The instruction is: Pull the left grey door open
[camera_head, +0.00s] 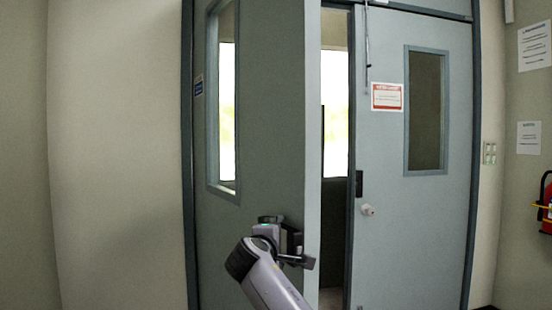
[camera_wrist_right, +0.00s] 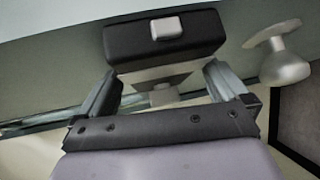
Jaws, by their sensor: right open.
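The left grey door (camera_head: 255,150) stands ajar in the head view, its edge turned toward me and a gap between it and the right grey door (camera_head: 440,220). My right gripper (camera_head: 300,250) is at the left door's face near its free edge. In the wrist view the right gripper (camera_wrist_right: 165,92) is open, its two fingers apart on either side of a small pale fitting below a black box (camera_wrist_right: 165,35). A silver knob (camera_wrist_right: 285,62) is right of the fingers. I cannot tell whether the fingers touch the door. My left gripper is not in view.
The right door carries a red-and-white sign (camera_head: 387,97), a window and a knob (camera_head: 367,210). A bright room shows through the gap (camera_head: 334,100). A fire extinguisher (camera_head: 546,200) hangs at the right wall. The wall left of the doors (camera_head: 115,150) is bare.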

